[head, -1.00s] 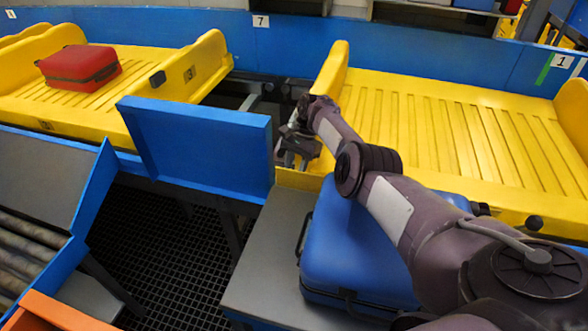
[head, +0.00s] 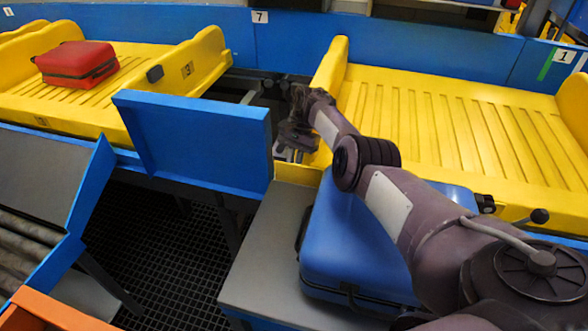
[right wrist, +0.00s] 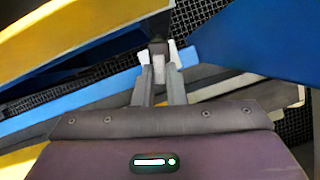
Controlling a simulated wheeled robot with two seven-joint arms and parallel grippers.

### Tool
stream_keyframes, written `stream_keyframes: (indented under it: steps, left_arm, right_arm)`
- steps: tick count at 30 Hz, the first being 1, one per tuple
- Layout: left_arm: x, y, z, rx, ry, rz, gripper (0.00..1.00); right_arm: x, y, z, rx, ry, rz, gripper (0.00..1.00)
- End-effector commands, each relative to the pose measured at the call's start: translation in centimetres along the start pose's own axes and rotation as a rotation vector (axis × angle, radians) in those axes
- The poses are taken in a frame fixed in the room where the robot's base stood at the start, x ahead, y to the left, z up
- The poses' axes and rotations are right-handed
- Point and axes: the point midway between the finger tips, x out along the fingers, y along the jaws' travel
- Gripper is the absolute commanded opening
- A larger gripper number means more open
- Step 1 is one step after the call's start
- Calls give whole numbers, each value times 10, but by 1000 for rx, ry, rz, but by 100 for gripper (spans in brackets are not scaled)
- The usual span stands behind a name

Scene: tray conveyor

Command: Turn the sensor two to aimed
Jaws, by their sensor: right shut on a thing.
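My right gripper (head: 288,152) reaches down into the gap between the blue panel and the right yellow tray. In the right wrist view, its two fingers (right wrist: 160,66) are closed on a small dark and grey part (right wrist: 158,48). This part is probably sensor two, but no label on it is readable. Its facing cannot be told. In the head view the held part is hidden by my wrist and too small to make out. My left gripper is not in view.
The blue upright panel (head: 195,140) stands left of my gripper. The right yellow tray (head: 440,120) is empty. A blue suitcase (head: 350,245) lies under my right arm on a grey surface (head: 255,265). A red suitcase (head: 77,63) lies on the left yellow tray (head: 130,105).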

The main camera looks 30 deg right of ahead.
Motion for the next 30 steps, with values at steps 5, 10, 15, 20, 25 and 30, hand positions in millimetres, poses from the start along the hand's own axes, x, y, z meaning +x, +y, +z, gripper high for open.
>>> stream_keyframes:
  steps: [5,10,15,20,25,30]
  left_arm:
    - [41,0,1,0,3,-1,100]
    - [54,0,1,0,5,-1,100]
    - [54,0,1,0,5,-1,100]
    - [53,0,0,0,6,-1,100]
    - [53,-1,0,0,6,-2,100]
    - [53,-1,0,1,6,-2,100]
  right_arm:
    - [6,-4,-4,-146,5,56,0]
    - [2,-4,-2,-231,4,92,0]
    - [0,-4,0,-252,3,101,0]
    - [-1,-4,0,-251,2,101,0]
    - [-1,-4,0,-250,2,100,25]
    - [0,-4,0,-250,1,101,33]
